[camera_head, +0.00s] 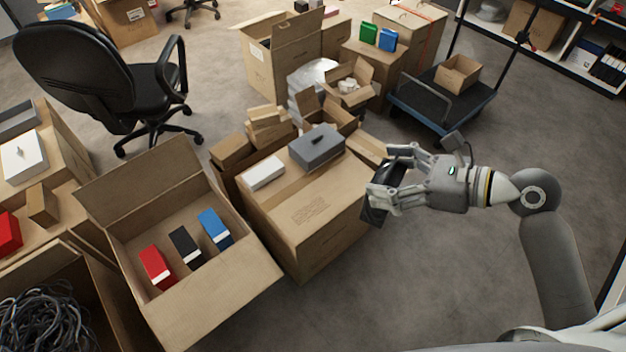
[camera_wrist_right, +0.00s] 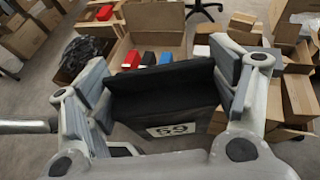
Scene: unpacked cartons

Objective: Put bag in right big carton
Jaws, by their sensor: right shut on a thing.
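My right gripper (camera_head: 386,180) is shut on a black bag (camera_head: 377,206) and holds it in the air, just right of the closed carton. In the right wrist view the bag (camera_wrist_right: 165,92) lies between the finger pads, with a white label on it. The open big carton (camera_head: 225,285) stands left of the gripper, flaps spread, holding a red, a black and a blue box. It also shows beyond the bag in the right wrist view (camera_wrist_right: 152,18). Another open carton with black cables (camera_head: 45,315) is at the lower left. My left gripper is not in view.
The closed carton (camera_head: 310,215) between gripper and open carton bears a grey box (camera_head: 317,147) and a white box (camera_head: 265,172). Small cartons are piled behind it. An office chair (camera_head: 95,85) stands at upper left, a trolley (camera_head: 440,105) at upper right. Floor at right is clear.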

